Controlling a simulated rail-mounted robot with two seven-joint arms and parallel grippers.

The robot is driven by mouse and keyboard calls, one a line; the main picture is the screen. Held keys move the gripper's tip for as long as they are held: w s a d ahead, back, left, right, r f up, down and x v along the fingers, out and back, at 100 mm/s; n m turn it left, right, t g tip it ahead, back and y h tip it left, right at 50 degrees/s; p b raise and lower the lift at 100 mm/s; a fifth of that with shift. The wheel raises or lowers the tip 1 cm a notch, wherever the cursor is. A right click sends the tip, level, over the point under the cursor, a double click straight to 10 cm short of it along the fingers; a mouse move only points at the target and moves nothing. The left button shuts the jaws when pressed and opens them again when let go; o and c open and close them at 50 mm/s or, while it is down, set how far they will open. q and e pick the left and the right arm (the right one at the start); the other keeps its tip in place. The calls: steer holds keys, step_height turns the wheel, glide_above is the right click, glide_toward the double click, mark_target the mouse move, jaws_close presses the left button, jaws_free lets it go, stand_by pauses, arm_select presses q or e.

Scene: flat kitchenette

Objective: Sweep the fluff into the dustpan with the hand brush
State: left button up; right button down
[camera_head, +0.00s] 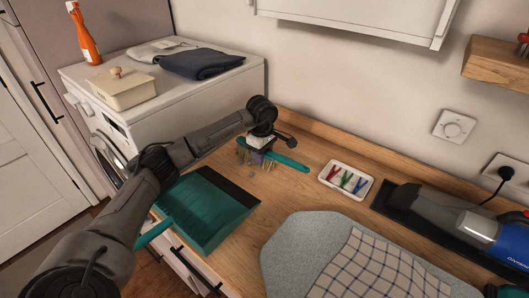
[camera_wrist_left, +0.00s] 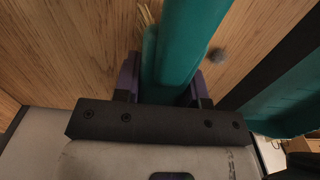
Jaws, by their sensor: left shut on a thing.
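My left gripper (camera_head: 257,154) is shut on the teal hand brush (camera_head: 290,163) above the wooden counter, near the washing machine. The brush's handle points right, and pale bristles show at its left end. In the left wrist view the brush (camera_wrist_left: 190,40) runs between the fingers (camera_wrist_left: 163,82). The teal dustpan (camera_head: 205,215) lies in front of the brush, its dark lip toward the back right and its handle over the counter's front edge. A small grey bit of fluff (camera_head: 251,175) lies between brush and lip; it also shows in the wrist view (camera_wrist_left: 217,55). My right gripper is out of view.
A white tray with colored clips (camera_head: 347,196) stands right of the brush. A handheld vacuum (camera_head: 440,220) lies on a dark mat at the right. A grey-blue board (camera_head: 290,240) with a checked cloth (camera_head: 365,265) fills the front. The washing machine (camera_head: 185,100) borders the counter at left.

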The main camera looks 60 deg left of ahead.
mark_target(204, 206)
arm_select(q)
steer(key=shift+s+d, duration=0.25)
steer(key=shift+s, duration=0.45)
steer(key=shift+s+d, duration=0.2)
steer(key=shift+s, duration=0.55)
steer(key=shift+s+d, duration=0.25)
steer(key=shift+s, duration=0.45)
steer(key=shift+s+d+b, duration=0.25)
steer(key=shift+s+b, duration=0.1)
steer(key=shift+s, duration=0.35)
steer(key=shift+s+d+b, duration=0.25)
steer(key=shift+s+b, duration=0.1)
steer(key=shift+s, duration=0.3)
steer(key=shift+s+d+b, duration=0.25)
steer(key=shift+s+b, duration=0.15)
steer(key=shift+s, duration=0.3)
steer(key=shift+s+d+b, duration=0.2)
steer(key=shift+s+b, duration=0.2)
steer(key=shift+s, duration=0.3)
